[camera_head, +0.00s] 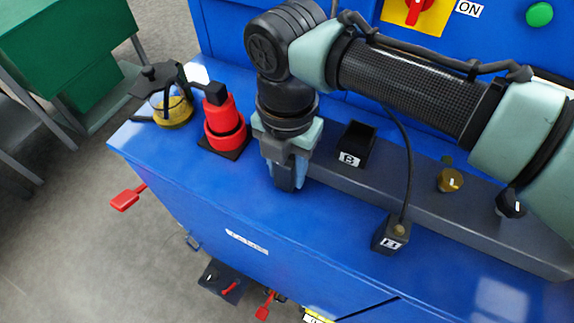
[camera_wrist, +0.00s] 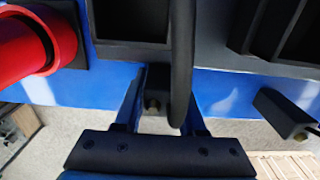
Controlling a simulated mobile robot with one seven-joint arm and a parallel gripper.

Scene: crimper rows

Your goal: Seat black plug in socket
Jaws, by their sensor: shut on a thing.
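My gripper (camera_head: 287,183) points down over the front part of the blue bench top. It is shut on a dark block, seemingly the black plug (camera_head: 286,176), left of the holder labelled B. In the wrist view the dark block (camera_wrist: 156,103) shows between the fingers, with a thick black cable (camera_wrist: 181,60) running in front of it. A black open-topped holder marked B (camera_head: 358,138) stands on the grey rail. It may be the socket, but I cannot tell for sure. The plug's far side is hidden.
A red stand (camera_head: 224,122) and a glass pot (camera_head: 172,108) are at the left. A black block with a white label (camera_head: 391,238) and upright cable stands at the right front. A brass knob (camera_head: 450,178) and black knob (camera_head: 510,204) are on the grey rail (camera_head: 425,190).

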